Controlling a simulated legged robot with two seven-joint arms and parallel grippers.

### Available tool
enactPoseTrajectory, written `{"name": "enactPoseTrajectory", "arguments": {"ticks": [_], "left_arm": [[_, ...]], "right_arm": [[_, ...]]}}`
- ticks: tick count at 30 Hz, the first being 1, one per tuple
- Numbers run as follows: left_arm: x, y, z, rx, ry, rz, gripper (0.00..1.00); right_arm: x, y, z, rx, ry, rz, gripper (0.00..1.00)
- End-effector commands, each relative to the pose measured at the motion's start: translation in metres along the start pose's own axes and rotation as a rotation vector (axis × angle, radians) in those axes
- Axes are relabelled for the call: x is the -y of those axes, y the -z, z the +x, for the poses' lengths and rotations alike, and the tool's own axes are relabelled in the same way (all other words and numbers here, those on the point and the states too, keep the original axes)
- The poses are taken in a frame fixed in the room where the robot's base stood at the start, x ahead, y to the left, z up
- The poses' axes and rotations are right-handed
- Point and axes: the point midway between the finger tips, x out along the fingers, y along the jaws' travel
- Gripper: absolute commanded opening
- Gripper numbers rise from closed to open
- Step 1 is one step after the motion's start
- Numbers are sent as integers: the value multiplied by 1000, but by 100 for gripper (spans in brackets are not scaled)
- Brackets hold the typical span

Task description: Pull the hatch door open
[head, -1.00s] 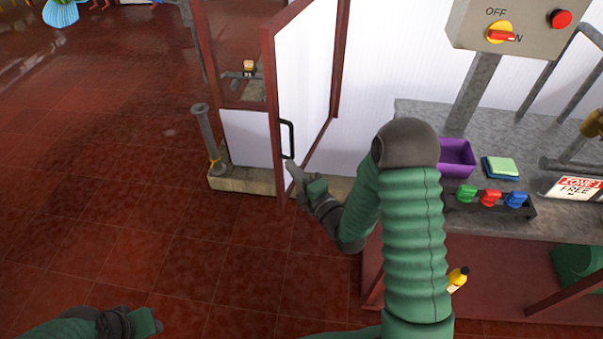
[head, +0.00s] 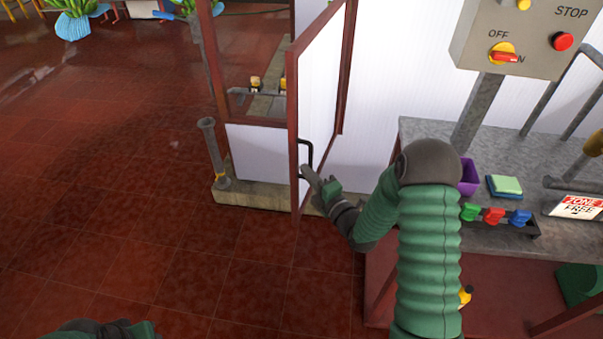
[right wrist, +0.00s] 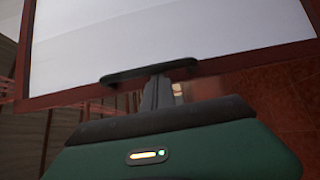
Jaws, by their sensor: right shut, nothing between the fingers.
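The hatch door (head: 320,85), a white panel in a dark red frame, stands swung out from its opening and shows almost edge-on in the head view. Its dark bar handle (head: 309,153) is near the lower free edge. It also shows in the right wrist view (right wrist: 125,75), across the door's red lower rail. My right gripper (head: 306,172) is shut and empty, its fingertips at the handle's lower end. Whether they touch it or are hooked behind it cannot be told. My left gripper (head: 150,331) is at the bottom left, far from the door, mostly cut off.
A grey bench (head: 430,135) with a purple bin (head: 469,178), sponges (head: 505,186) and coloured clips stands at right, below a switch box (head: 520,35). A grey post (head: 213,150) stands left of the hatch on a low curb (head: 255,197). The red tiled floor at left is clear.

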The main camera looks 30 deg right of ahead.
Motion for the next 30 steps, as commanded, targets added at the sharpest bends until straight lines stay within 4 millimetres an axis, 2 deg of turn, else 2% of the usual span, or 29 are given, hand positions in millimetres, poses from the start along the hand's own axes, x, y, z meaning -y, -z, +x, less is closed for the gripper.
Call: {"name": "enactPoseTrajectory", "arguments": {"ticks": [1, 9, 13, 18, 30], "left_arm": [[0, -1, 4, 0, 0, 0, 36], [0, -4, 17, 0, 0, 0, 36], [0, -5, 22, 0, 0, 0, 36], [0, -5, 23, 0, 0, 0, 36], [0, -6, 23, 0, 0, 0, 36]], "right_arm": [[2, -12, -7, 11, -1, -7, 0], [3, -68, -61, 10, -3, -5, 0], [2, -88, -79, 6, -1, -2, 0], [1, -98, -89, 2, 0, 1, 0], [1, -97, -88, 0, 1, 2, 0]]}}
